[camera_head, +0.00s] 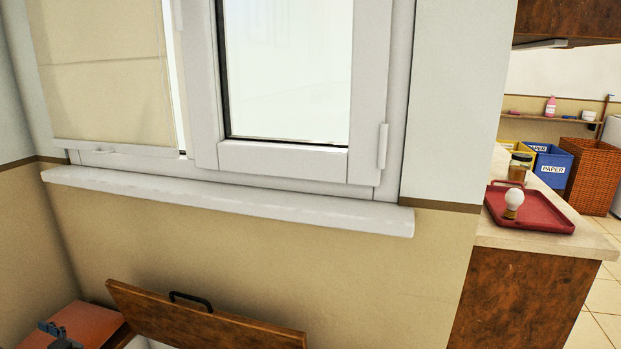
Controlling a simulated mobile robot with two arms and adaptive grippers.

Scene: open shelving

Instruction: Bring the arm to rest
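A dark grey part, which looks like the tip of my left gripper (58,336), shows at the bottom left edge of the head view. It is over or beside a reddish-brown surface (88,322). Most of it is cut off by the frame, so I cannot tell whether it is open or shut or holds anything. My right gripper is not in view.
A wooden lid with a black handle (240,322) stands tilted open below the white window sill (230,200). Blue PAPER bin (551,160) and wicker basket (592,180) stand beyond.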

